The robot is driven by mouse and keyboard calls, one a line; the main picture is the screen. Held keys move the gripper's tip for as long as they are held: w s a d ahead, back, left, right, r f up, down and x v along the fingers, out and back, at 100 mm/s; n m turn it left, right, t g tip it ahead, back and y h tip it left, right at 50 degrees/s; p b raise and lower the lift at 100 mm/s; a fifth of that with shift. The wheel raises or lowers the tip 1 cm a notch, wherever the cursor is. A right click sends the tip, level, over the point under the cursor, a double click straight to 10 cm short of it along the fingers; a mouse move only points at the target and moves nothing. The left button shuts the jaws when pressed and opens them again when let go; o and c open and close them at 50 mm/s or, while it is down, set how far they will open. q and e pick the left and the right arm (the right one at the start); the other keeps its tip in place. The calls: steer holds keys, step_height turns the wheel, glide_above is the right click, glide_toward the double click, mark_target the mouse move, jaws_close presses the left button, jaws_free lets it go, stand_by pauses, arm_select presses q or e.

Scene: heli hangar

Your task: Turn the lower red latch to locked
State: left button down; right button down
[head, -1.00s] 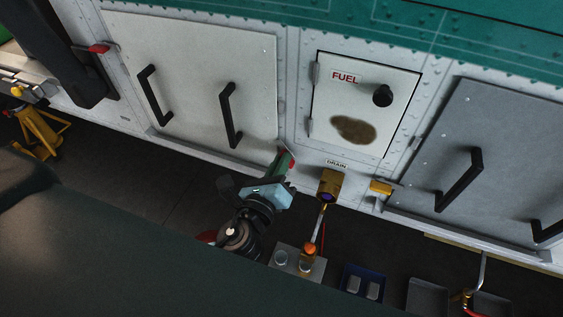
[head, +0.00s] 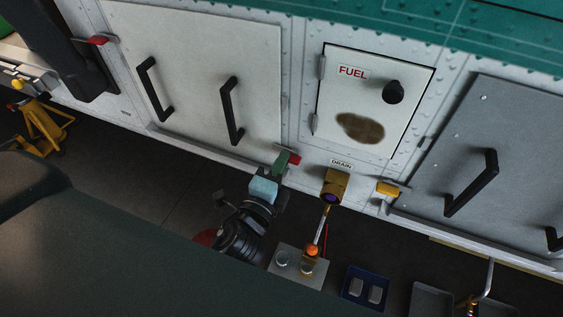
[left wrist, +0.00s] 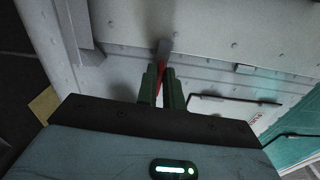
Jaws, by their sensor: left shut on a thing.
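The lower red latch (head: 295,159) is at the lower right corner of the pale panel (head: 190,70) with two black handles. In the head view its red end sticks out to the right of my left gripper (head: 283,160), which covers the rest. The green fingers are shut on the latch. In the left wrist view the red latch (left wrist: 160,82) shows as a narrow strip between the two fingers (left wrist: 161,88), beside a grey tab. My right gripper is not in view.
Another red latch (head: 98,40) is at the panel's upper left. A brass drain fitting (head: 335,186) and a yellow latch (head: 388,188) are right of my gripper. Below are a grey block (head: 297,268) with an orange-topped part and a blue tray (head: 365,288).

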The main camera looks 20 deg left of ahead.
arm_select(q)
steer(key=shift+n, duration=0.5)
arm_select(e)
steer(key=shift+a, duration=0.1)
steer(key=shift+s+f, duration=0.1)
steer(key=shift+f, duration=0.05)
arm_select(q)
steer(key=c, duration=1.5)
jaws_free()
steer(key=shift+c, duration=0.2)
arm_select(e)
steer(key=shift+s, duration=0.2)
arm_select(q)
steer(key=shift+s+f, duration=0.1)
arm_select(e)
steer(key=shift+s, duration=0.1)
